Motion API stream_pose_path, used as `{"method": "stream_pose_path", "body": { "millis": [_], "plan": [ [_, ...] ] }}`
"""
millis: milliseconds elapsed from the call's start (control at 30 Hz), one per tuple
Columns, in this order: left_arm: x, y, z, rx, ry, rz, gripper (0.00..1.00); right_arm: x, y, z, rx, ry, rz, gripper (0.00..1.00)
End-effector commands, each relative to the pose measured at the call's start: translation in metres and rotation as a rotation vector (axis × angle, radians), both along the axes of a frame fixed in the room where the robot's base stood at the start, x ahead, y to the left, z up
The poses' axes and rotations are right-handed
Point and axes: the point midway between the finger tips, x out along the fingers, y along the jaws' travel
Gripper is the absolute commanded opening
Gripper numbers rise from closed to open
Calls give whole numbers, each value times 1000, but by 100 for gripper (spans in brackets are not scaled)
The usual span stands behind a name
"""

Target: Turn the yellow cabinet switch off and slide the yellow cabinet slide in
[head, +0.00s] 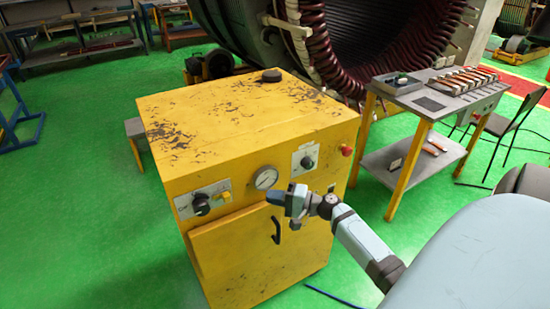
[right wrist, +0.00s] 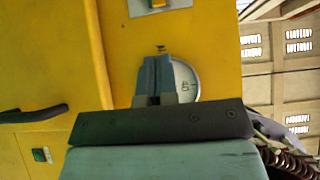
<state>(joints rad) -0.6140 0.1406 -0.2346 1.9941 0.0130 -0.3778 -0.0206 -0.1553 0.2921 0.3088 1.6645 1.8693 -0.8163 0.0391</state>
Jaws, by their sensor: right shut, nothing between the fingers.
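The yellow cabinet (head: 250,130) stands in the middle of the head view. A black rotary switch (head: 202,205) sits on a pale plate at the left of its front, with a small yellow slide piece (head: 224,197) beside it. Another dark rotary knob (head: 308,162) sits further right. My right gripper (head: 272,197) is shut and empty in front of the cabinet, just below the gauge. In the right wrist view its fingers (right wrist: 157,62) partly cover the gauge (right wrist: 187,80); part of the yellow slide piece (right wrist: 158,3) shows at the top edge. My left gripper is out of view.
The cabinet door has a black handle (head: 276,230) close to the right gripper. A red button (head: 346,150) is at the right corner. A grey workbench (head: 400,165) stands at right, and a large stator (head: 320,40) behind. Green floor is free at left.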

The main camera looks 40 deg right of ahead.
Motion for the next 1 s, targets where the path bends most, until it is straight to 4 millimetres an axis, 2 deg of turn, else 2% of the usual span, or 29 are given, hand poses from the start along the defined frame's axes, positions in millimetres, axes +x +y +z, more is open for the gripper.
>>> {"method": "stream_pose_path", "body": {
  "millis": [100,300,433,600,1000],
  "plan": [
    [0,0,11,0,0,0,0,24,14,5,0,-2,0,0],
    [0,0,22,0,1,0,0,57,37,4,1,0,1,0],
    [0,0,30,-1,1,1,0,59,56,4,1,1,0,0],
    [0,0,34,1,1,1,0,62,69,2,-1,-1,-1,0],
    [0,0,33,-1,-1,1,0,63,72,0,-2,-1,0,0]
  ]
}}
